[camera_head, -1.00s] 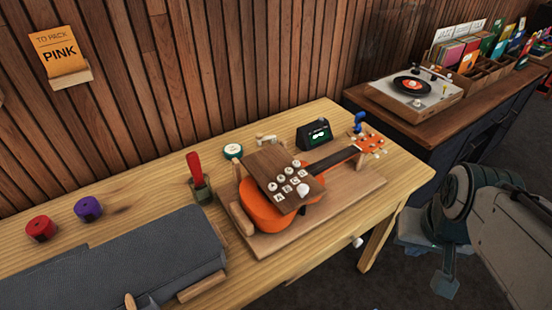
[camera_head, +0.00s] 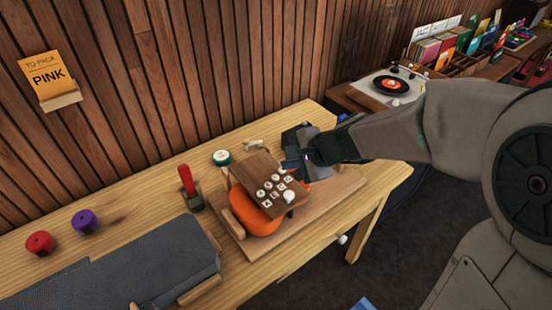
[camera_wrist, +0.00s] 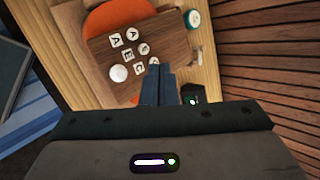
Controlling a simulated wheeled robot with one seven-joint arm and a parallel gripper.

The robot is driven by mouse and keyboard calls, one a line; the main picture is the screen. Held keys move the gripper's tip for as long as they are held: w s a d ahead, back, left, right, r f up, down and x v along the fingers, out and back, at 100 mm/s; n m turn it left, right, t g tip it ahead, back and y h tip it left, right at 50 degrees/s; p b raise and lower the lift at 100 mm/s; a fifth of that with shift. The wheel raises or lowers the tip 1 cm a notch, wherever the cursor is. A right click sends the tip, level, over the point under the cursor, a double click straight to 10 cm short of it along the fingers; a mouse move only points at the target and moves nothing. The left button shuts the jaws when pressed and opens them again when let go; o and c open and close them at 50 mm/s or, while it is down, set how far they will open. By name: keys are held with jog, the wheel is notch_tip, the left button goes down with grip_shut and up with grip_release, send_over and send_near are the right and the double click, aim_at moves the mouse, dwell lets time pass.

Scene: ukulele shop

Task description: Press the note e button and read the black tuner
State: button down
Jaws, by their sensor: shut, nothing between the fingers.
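A brown wooden button board (camera_head: 252,168) lies on an orange ukulele (camera_head: 243,211); the board also shows in the wrist view (camera_wrist: 172,37).
Red (camera_head: 40,243) and purple (camera_head: 85,221) rolls and a grey case (camera_head: 130,275) lie at left. A record player (camera_head: 388,90) stands behind my arm.

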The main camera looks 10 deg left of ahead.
aim_at(268, 186)
jog(key=w+a+f+m+p, duration=0.1)
jog(key=w+a+m, duration=0.2)
jog(key=a+m, duration=0.1)
jog(key=shift+w+a+f+m+t+y, duration=0.3)
jog(key=shift+w+a+m, duration=0.1)
jog(key=shift+a, duration=0.45)
jog(key=shift+f, duration=0.1)
notch_tip(268, 186, down, 9)
jog(key=b, duration=0.7)
jog(key=shift+r+b, duration=0.2)
jog(key=shift+b, duration=0.15)
jog(key=shift+f, duration=0.15)
dwell(0.9)
jog(key=shift+f+b, duration=0.25)
jog(key=shift+b, duration=0.3)
